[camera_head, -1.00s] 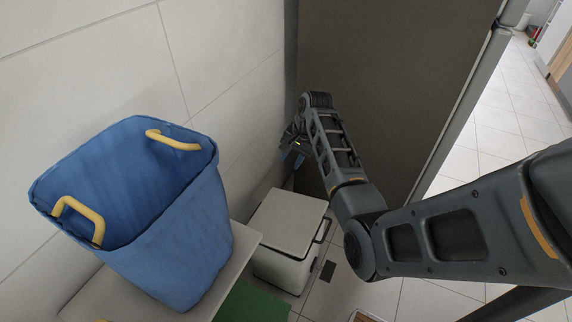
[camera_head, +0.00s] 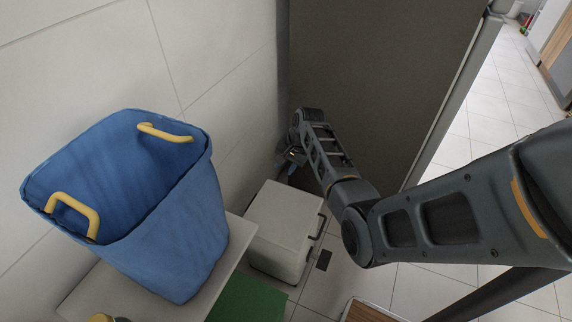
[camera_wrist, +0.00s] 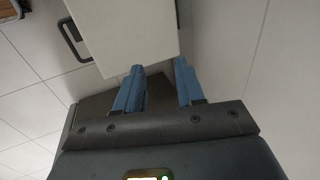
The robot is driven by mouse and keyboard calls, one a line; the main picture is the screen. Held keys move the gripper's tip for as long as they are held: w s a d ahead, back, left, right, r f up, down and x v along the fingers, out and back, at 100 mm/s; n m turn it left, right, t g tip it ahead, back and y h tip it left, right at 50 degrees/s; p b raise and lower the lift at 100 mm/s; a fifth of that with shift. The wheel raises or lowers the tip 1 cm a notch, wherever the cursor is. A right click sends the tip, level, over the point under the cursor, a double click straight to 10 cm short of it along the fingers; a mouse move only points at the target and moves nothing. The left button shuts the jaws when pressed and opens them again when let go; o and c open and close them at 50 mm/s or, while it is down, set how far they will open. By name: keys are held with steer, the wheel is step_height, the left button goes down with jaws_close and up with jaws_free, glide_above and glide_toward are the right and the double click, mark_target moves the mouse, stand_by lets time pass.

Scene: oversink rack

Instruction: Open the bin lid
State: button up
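The bin (camera_head: 280,240) is a pale, boxy container on the floor beside the wall. Its lid (camera_head: 285,208) looks shut, and a dark handle (camera_head: 319,226) is on its right side. My gripper (camera_head: 287,166) is just above and behind the lid's far edge, partly hidden by the arm. In the wrist view, the two blue fingers (camera_wrist: 160,82) are apart with nothing held between them. The white bin (camera_wrist: 125,30) is just beyond the fingertips, with its dark handle (camera_wrist: 72,40) at left. I cannot tell whether the fingers touch it.
A blue basket (camera_head: 180,225) with yellow handles stands on a pale surface (camera_head: 225,265) left of the bin. A tiled wall (camera_head: 225,75) and a dark panel (camera_head: 375,80) close in behind the bin. The tiled floor (camera_head: 335,285) is open to the right.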

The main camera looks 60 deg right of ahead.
jaws_close()
stand_by(0.8)
stand_by(0.5)
jaws_free()
steer(key=v, duration=0.7)
steer(key=shift+a+r, duration=0.4)
steer(key=shift+r, duration=0.05)
